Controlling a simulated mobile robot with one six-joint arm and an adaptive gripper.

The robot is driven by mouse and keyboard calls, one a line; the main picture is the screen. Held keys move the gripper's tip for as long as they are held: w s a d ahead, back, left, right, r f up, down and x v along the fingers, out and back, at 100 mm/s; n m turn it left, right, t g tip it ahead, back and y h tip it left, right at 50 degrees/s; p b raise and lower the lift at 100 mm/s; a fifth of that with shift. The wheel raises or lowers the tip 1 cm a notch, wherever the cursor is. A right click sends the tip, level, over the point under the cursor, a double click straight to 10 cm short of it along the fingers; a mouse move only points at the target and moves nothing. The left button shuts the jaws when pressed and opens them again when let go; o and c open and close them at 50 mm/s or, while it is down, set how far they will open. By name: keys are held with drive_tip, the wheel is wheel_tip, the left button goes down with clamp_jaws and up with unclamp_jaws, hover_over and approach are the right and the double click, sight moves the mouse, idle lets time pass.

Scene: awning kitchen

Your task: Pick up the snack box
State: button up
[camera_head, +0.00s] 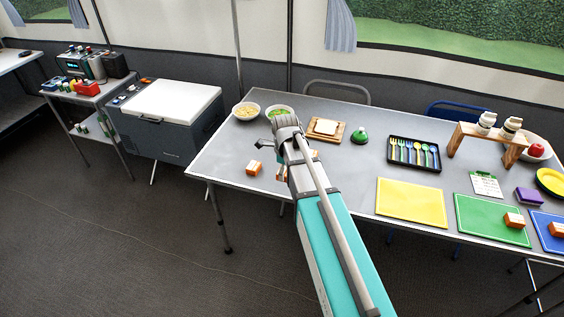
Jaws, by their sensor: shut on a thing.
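Several small orange-and-white snack boxes are in view. One snack box (254,168) sits at the table's front left, left of my arm and apart from it. Two more are at the right, one on the green mat (475,215) and one on the blue mat. My gripper (279,143) is over the left part of the table, shut on a snack box. My own arm hides most of the fingers and the held box. Orange-and-white parts (283,174) show at the arm's left edge, and a bit more shows at its right edge. I cannot tell which belong to the held box.
Two bowls (246,111) stand at the table's back left. Behind my arm are a board with bread (325,129) and a green domed item (359,136). A cutlery tray (413,154), yellow mat (411,201) and wooden stand (484,142) lie to the right. A cooler (166,115) stands left.

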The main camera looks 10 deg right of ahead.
drive_tip(key=shift+s+r+p, duration=0.15)
drive_tip(key=shift+s+r, duration=0.15)
drive_tip(key=shift+s, duration=0.3)
drive_tip(key=shift+s+r+p, duration=0.15)
drive_tip(key=shift+s+r, duration=0.1)
drive_tip(key=shift+s, duration=0.35)
idle(0.3)
